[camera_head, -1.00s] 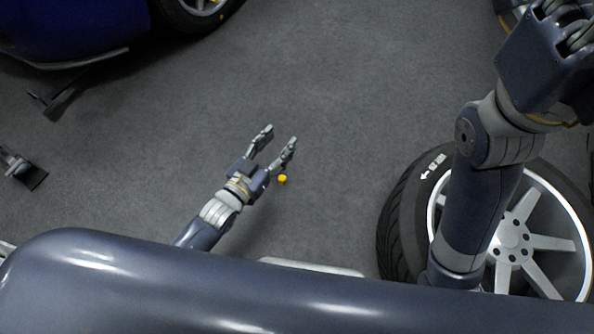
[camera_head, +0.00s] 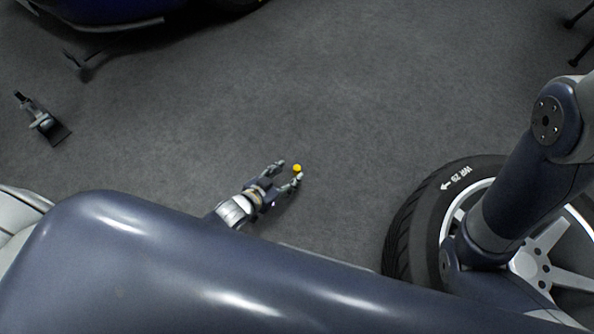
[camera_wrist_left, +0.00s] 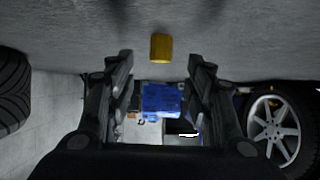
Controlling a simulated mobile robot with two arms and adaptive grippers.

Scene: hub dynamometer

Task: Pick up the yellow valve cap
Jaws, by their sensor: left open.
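The yellow valve cap (camera_head: 297,168) is on the grey floor in the head view, close to the tips of my left gripper (camera_head: 289,171). It sits just beyond the fingertip on the right side. In the left wrist view the yellow cap (camera_wrist_left: 161,47) shows ahead of the fingers, near the middle of the gap. My left gripper (camera_wrist_left: 160,62) is open and empty there, with a finger on each side. I cannot tell whether any finger touches the cap. My right gripper is outside the head view; only part of my right arm shows.
A wheel with a black tyre (camera_head: 425,218) lies at the right, partly behind my right arm. A blue car (camera_head: 110,10) is at the top left. A small metal stand (camera_head: 45,120) is on the left. The floor around the cap is clear.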

